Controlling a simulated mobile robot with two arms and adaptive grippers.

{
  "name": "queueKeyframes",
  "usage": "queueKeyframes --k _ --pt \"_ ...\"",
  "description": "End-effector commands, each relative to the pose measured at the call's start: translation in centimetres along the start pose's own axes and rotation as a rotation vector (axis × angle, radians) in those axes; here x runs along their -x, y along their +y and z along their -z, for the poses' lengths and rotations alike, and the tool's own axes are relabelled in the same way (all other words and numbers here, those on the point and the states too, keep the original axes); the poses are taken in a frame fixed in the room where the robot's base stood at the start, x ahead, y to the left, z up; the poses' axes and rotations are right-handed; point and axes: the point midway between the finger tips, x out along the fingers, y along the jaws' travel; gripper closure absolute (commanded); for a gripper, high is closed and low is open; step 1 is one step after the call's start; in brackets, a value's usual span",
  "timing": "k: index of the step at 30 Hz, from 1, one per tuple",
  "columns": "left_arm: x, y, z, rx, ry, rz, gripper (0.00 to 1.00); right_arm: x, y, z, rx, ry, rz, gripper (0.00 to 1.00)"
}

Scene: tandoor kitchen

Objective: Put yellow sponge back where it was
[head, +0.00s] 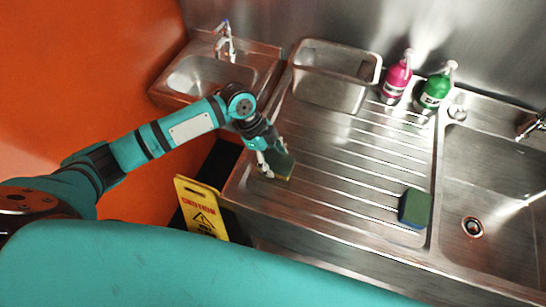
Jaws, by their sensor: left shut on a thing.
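The yellow sponge (284,167) is at the left front of the ribbed steel drainboard (340,160). Its dark green face is turned towards me, and a thin yellow edge shows at the bottom. My left gripper (272,168) is shut on it and hides part of it. The sponge stands on edge, at or just above the drainboard; I cannot tell whether it touches. My right gripper is not in view.
A blue sponge with a green top (414,208) lies at the drainboard's right front. A steel bin (330,95), a pink bottle (396,78) and a green bottle (435,90) stand behind. A yellow caution sign (202,208) stands below the left edge. The drainboard's middle is clear.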

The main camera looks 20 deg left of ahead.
Motion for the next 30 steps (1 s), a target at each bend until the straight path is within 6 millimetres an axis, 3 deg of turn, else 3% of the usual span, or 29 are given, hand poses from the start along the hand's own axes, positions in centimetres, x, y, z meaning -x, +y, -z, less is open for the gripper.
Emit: queueKeyframes --k 1,2,6,18,23,30 --pt "-0.3 0.0 -0.1 0.0 0.0 -0.001 0.66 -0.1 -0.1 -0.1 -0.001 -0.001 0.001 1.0" --pt "-0.2 0.0 -0.1 0.0 0.0 -0.001 0.37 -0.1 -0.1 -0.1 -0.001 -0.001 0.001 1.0" --pt "-0.2 0.0 -0.1 0.0 0.0 -0.001 0.18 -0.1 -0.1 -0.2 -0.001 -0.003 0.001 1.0" --pt "0.6 -0.1 0.0 0.0 -0.001 0.002 0.17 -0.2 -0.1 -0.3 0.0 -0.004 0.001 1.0" --pt "3.2 -0.1 -0.1 -0.001 -0.002 0.004 0.17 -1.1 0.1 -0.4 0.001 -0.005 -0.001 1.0" --pt "8.4 -0.1 -0.1 -0.001 -0.001 0.004 0.17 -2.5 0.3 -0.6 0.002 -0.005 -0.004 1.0"
